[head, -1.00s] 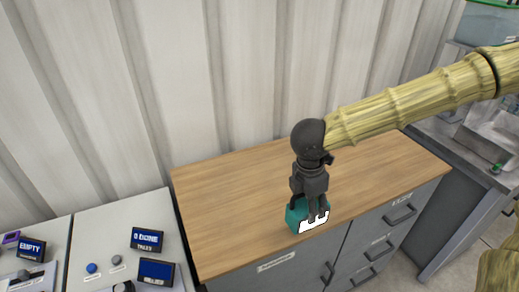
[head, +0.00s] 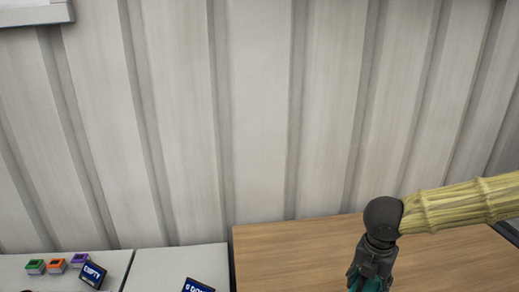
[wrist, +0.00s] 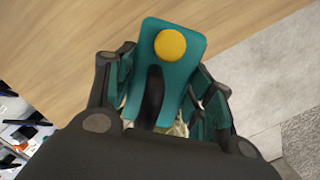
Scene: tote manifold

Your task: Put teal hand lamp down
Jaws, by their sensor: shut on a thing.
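The teal hand lamp (wrist: 183,82) fills the middle of the wrist view. It has a teal body with a round yellow spot on its top face and a dark strip below that. My gripper (wrist: 160,95) is shut on it, with a dark finger on each side. In the head view my gripper (head: 370,268) points down over the wooden worktop (head: 290,250) at the bottom edge, with a bit of teal lamp (head: 372,284) between its fingers. The lamp's underside is hidden, so I cannot tell whether it touches the worktop.
A corrugated wall (head: 260,110) stands behind. The worktop left of my gripper looks clear.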

